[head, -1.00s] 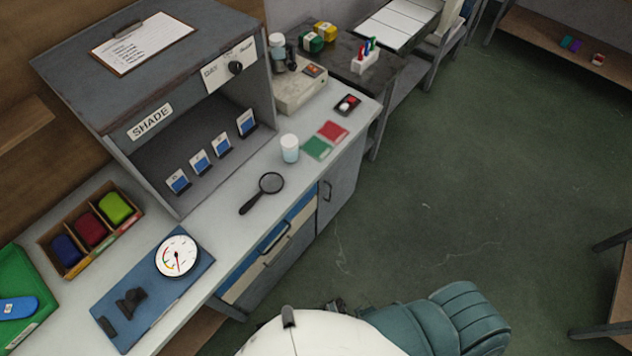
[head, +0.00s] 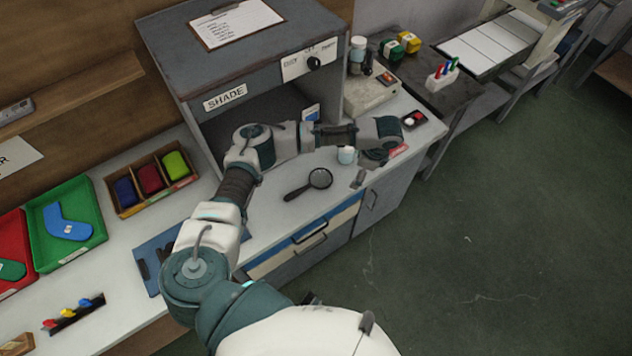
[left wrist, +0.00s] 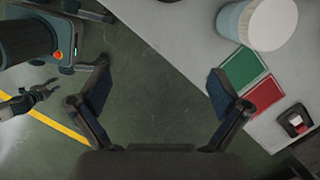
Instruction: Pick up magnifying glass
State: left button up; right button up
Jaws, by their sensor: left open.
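The black magnifying glass (head: 299,191) lies flat on the white counter in the head view, with its round lens toward the right and its handle toward the left. My left arm reaches over the counter behind it. My left gripper (head: 359,178) is to the right of the lens, by the counter's front edge, apart from it. In the left wrist view my left gripper (left wrist: 160,75) is open, with nothing between its fingers; the magnifying glass does not show there. A small dark claw (left wrist: 35,98) at the left of that view looks like my right gripper; its jaws are unclear.
A white cup (head: 346,156) stands close to my left gripper and also shows in the left wrist view (left wrist: 262,22). Green (left wrist: 241,66) and red (left wrist: 264,95) cards lie beside it. The shade box (head: 225,98) stands behind. The counter around the magnifying glass's handle is clear.

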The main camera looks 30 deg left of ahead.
pick_arm(q)
jog(key=y, duration=0.2)
send_near(319, 177)
jog(key=shift+w+a+f+g, duration=0.15)
jog(key=shift+a+f+g, duration=0.25)
jog(key=shift+f, duration=0.35)
jog(key=shift+a+f+b, duration=0.2)
jog(key=shift+f+b, duration=0.1)
jog(key=shift+f, duration=0.3)
jog(key=shift+a+f, duration=0.15)
jog(key=shift+f, duration=0.15)
jog(key=x, duration=0.4)
jog(key=shift+a+f+h, duration=0.25)
jog(key=shift+f+h, duration=0.05)
jog(key=shift+f, duration=0.15)
pick_arm(e)
jog(key=shift+w+a+r, duration=0.2)
jog(key=shift+w+a, duration=0.05)
jog(key=shift+w, duration=0.35)
jog(key=shift+w+a+r, duration=0.2)
jog(key=shift+w, duration=0.4)
pick_arm(q)
jog(key=shift+d+r, duration=0.1)
jog(key=shift+d, duration=0.05)
jog(key=c, duration=1.4)
jog(key=shift+o, duration=0.2)
pick_arm(e)
jog(key=shift+a, duration=0.15)
